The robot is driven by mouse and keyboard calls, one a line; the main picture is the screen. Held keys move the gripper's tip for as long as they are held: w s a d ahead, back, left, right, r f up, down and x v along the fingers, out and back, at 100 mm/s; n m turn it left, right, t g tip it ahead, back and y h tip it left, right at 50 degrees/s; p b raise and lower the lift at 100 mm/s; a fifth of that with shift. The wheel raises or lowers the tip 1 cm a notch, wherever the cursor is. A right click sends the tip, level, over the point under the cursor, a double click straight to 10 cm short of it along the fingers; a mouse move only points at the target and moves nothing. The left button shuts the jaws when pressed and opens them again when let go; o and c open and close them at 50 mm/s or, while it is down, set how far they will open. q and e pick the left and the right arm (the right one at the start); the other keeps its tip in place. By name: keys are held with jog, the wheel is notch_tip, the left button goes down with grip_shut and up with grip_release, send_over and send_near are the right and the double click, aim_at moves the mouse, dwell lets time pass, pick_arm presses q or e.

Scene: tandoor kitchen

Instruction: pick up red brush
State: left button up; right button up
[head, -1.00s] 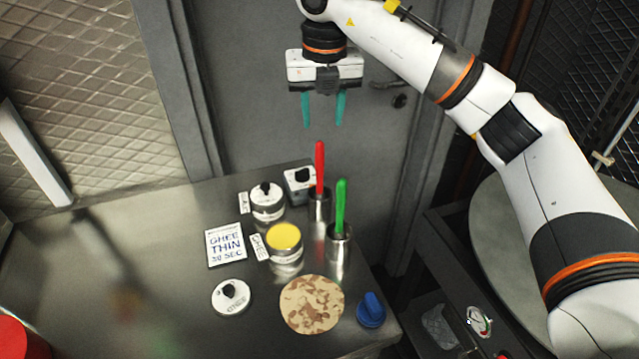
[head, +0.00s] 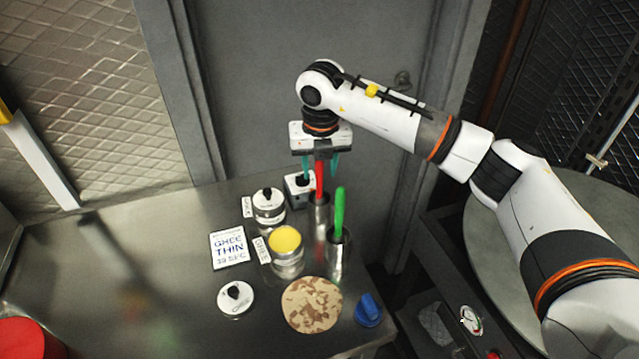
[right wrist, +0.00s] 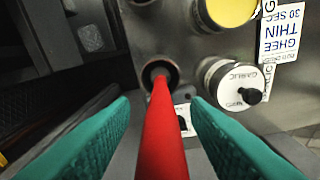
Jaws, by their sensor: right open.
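The red brush (head: 319,181) stands upright in a metal cup (head: 318,215) at the back right of the steel counter. Its red handle (right wrist: 164,130) also shows in the right wrist view, rising from the cup's mouth toward the camera. My right gripper (head: 320,172) is above the cup, pointing down, with its two teal fingers on either side of the handle. In the right wrist view the fingers (right wrist: 160,125) are apart, with gaps to the handle on both sides. The brush's lower end is hidden in the cup. My left gripper is not in view.
A green brush (head: 339,210) stands in a second cup close in front. A yellow ghee jar (head: 286,245), a lidded garlic jar (head: 268,205) and a ghee sign (head: 229,247) are to the left. A flatbread (head: 312,304) and a blue knob (head: 369,310) lie nearer.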

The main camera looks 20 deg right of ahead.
jog(key=shift+c, duration=0.4)
grip_shut()
